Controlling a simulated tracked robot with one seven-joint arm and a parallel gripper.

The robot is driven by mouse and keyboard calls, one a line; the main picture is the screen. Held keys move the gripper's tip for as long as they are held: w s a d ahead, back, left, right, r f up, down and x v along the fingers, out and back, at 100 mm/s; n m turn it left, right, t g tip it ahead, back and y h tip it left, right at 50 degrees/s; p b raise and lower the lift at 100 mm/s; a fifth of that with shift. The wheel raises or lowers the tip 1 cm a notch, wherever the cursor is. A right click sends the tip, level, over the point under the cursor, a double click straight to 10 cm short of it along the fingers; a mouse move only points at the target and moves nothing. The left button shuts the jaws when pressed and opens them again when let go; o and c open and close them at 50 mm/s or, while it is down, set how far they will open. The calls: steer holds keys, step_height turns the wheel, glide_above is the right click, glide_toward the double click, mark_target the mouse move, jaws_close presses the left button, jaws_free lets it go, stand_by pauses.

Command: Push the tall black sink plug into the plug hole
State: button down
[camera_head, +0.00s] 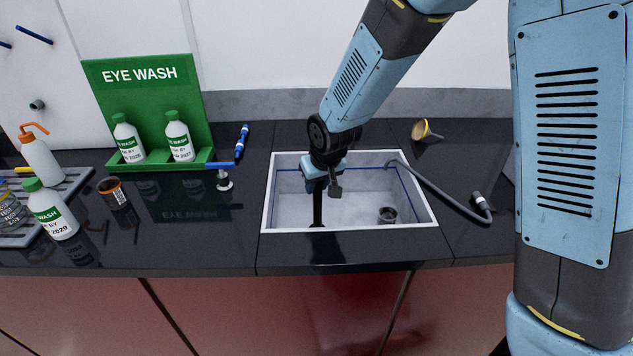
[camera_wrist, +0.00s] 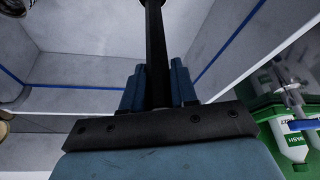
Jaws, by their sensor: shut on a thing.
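The tall black plug (camera_head: 317,208) stands roughly upright below my gripper (camera_head: 318,184), inside the left part of the white sink (camera_head: 346,208). My gripper is shut on its upper part. In the wrist view the plug's black shaft (camera_wrist: 154,45) runs between the blue fingers of my gripper (camera_wrist: 160,75) and out of the top edge. The plug's foot shows as a dark patch close to the sink's front wall; I cannot tell if it touches the floor.
A grey hose tap (camera_head: 440,190) crosses the right rim. A blue-handled fitting (camera_head: 223,178) and the green eye wash stand (camera_head: 150,110) are to the left. The front counter is clear.

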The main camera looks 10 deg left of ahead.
steer(key=c, duration=0.8)
jaws_free()
steer(key=v, duration=1.3)
steer(key=shift+r, duration=0.25)
steer(key=shift+s+d, duration=0.1)
steer(key=shift+d, duration=0.05)
steer(key=s+d+r+m+t, duration=0.15)
steer(key=d+r, duration=0.25)
steer(key=d, duration=0.5)
steer(key=s+d+r+m+h, duration=0.1)
steer(key=s+d+r+m, duration=0.15)
steer(key=d, duration=0.55)
steer(key=s+d+r+m, duration=0.1)
steer(key=s+d+r, duration=0.3)
steer(key=d, duration=0.5)
steer(key=s+d+r+m+h, duration=0.1)
steer(key=s+d+r+m, duration=0.1)
steer(key=s+d, duration=0.4)
steer(key=shift+s+d+h, duration=0.2)
steer(key=shift+s+h, duration=0.1)
steer(key=shift+s, duration=0.05)
